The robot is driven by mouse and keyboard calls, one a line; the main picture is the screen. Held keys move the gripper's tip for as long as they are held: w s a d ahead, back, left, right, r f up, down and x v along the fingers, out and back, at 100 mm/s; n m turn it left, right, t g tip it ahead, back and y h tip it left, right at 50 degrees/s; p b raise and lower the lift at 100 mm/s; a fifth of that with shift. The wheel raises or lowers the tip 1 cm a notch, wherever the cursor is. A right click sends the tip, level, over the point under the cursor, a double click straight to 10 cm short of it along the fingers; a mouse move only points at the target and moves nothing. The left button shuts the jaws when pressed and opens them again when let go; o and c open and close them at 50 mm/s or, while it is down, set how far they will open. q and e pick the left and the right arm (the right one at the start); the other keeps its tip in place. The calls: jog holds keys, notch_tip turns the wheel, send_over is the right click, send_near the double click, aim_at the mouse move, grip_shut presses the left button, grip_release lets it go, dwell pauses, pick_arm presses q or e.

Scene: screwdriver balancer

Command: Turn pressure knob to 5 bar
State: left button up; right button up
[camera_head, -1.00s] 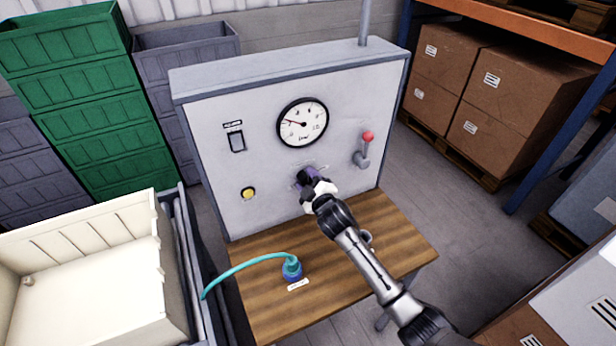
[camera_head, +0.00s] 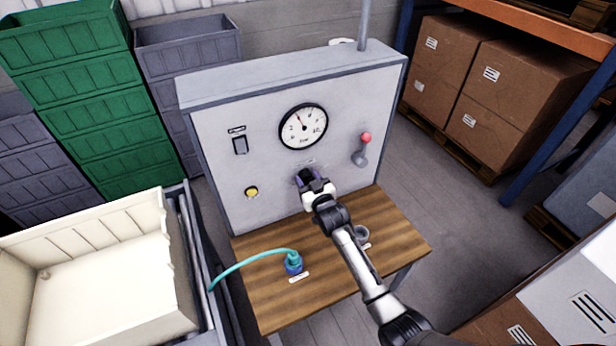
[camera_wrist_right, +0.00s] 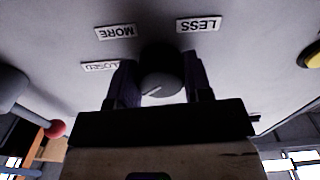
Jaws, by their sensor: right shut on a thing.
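The pressure gauge (camera_head: 303,127) is a round white dial with a black rim on the grey panel. Its needle points up and slightly left, above the 2 mark; the exact reading is too small to tell. My right gripper (camera_head: 307,178) is at the panel below the gauge, its purple fingers shut on the pressure knob. In the right wrist view the dark round knob (camera_wrist_right: 161,84) sits between the two fingers, with a pale line on its face. Labels MORE (camera_wrist_right: 115,32) and LESS (camera_wrist_right: 198,25) show upside down near it. My left gripper is not in view.
A red-tipped lever (camera_head: 361,150) is right of the knob. A dark switch (camera_head: 240,145) and a yellow button (camera_head: 251,192) are on the left. A teal hose (camera_head: 245,263) ends in a blue fitting on the wooden table (camera_head: 330,277). A cream bin (camera_head: 90,270) stands left.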

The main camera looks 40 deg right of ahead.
jog(key=shift+m+p, duration=0.3)
jog(key=shift+m, duration=0.4)
jog(key=o, duration=0.9)
jog(key=shift+s, duration=0.1)
jog(key=shift+s+a, duration=0.1)
jog(key=shift+s, duration=0.25)
jog(key=shift+p+v, duration=0.55)
jog(key=shift+v, duration=5.95)
jog(key=shift+f, duration=0.15)
